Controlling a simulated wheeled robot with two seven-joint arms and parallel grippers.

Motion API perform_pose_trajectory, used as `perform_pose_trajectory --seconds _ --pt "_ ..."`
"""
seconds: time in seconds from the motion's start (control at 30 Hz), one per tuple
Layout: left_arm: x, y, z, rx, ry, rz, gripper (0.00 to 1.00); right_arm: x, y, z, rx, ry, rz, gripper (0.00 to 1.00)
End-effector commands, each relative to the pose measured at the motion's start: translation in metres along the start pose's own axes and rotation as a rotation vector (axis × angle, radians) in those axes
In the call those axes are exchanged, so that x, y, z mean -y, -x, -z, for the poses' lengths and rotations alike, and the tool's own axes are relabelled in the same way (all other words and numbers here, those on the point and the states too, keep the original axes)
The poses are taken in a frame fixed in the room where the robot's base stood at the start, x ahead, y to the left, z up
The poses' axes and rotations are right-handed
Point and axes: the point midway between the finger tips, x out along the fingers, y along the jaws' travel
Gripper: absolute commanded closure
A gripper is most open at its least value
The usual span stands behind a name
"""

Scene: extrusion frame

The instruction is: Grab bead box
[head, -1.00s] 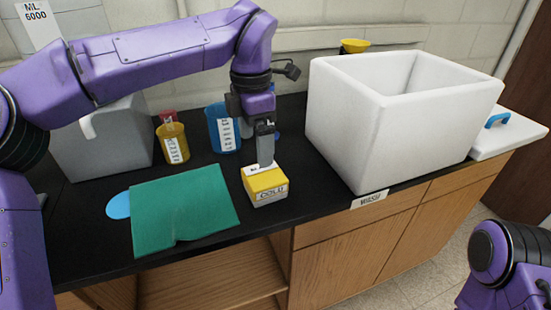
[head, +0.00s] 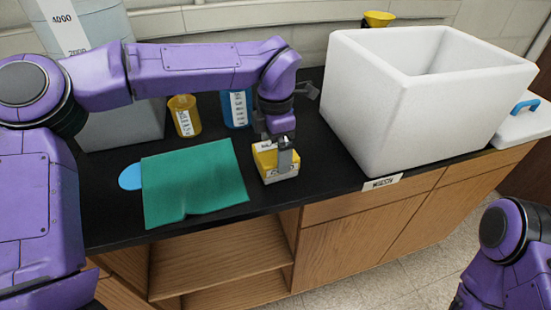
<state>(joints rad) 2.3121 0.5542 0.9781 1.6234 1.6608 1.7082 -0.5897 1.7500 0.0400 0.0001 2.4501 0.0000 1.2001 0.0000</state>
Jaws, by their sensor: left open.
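The bead box, a small yellow and white box (head: 268,164), stands on the black counter near its front edge, between the green cloth and the big white box. My left gripper (head: 284,158) points down right at the box, its fingers overlapping the box's top and front side. It is open, and part of the box is hidden behind it. I cannot tell whether the fingers touch the box. Part of my right arm shows at the lower right, but its gripper is out of view.
A green cloth (head: 195,184) lies left of the box with a blue disc (head: 130,177) beside it. A yellow cup (head: 185,116) and a blue beaker (head: 235,108) stand behind. A large open white foam box (head: 375,125) stands to the right, with a white lid (head: 525,124) beyond.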

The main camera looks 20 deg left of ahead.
Motion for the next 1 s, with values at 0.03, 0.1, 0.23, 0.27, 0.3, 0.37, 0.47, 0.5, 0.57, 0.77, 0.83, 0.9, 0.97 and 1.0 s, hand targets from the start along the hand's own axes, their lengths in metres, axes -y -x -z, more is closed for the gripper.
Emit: perform_pose_trajectory --seconds 0.03,0.1,0.23,0.27,0.3,0.37,0.47,0.5,0.57,0.77,0.83,0.9,0.97,1.0 --pt "0.000 0.000 0.000 0.000 0.000 0.000 0.00 0.000 0.000 0.000 0.000 0.000 0.000 0.57" --pt "0.000 0.000 0.000 0.000 0.000 0.000 0.16 0.000 0.000 0.000 0.000 0.000 0.000 0.57" --pt "0.000 0.000 0.000 -0.001 0.000 0.000 0.45 0.000 0.000 0.000 0.000 0.000 0.000 0.57" --pt "0.000 0.000 0.000 0.000 0.000 0.000 0.45 0.000 0.000 0.000 0.000 0.000 0.000 0.57" --pt "0.000 0.000 0.000 0.000 0.000 0.000 0.45 0.000 0.000 0.000 0.000 0.000 0.000 0.57" --pt "0.000 0.000 0.000 0.000 0.000 0.000 0.45 0.000 0.000 0.000 0.000 0.000 0.000 0.57" --pt "0.000 0.001 0.000 -0.001 0.000 0.000 0.45 0.000 0.000 0.000 0.000 0.000 0.000 0.57" --pt "0.000 0.002 0.000 -0.001 0.000 0.000 0.45 0.000 0.000 0.000 0.000 0.000 0.000 0.57" --pt "-0.001 0.007 0.000 0.000 0.000 -0.001 0.45 0.000 0.000 0.000 0.000 0.000 0.000 0.57" --pt "0.007 0.040 0.001 0.004 0.000 -0.004 0.45 0.000 -0.005 -0.002 0.000 0.000 0.000 0.57" --pt "0.023 0.058 0.004 0.004 -0.002 -0.005 0.45 0.001 -0.009 -0.004 0.000 0.000 0.000 0.57" --pt "0.040 0.079 0.008 0.005 -0.002 -0.006 0.45 0.001 -0.012 -0.005 0.000 0.000 0.000 0.57" --pt "0.055 0.094 0.011 0.003 -0.003 -0.006 0.45 0.001 -0.015 -0.006 0.000 0.000 0.000 0.57" --pt "0.068 0.096 0.014 0.002 -0.004 -0.005 0.45 0.002 -0.021 -0.008 0.000 0.000 0.000 0.57"
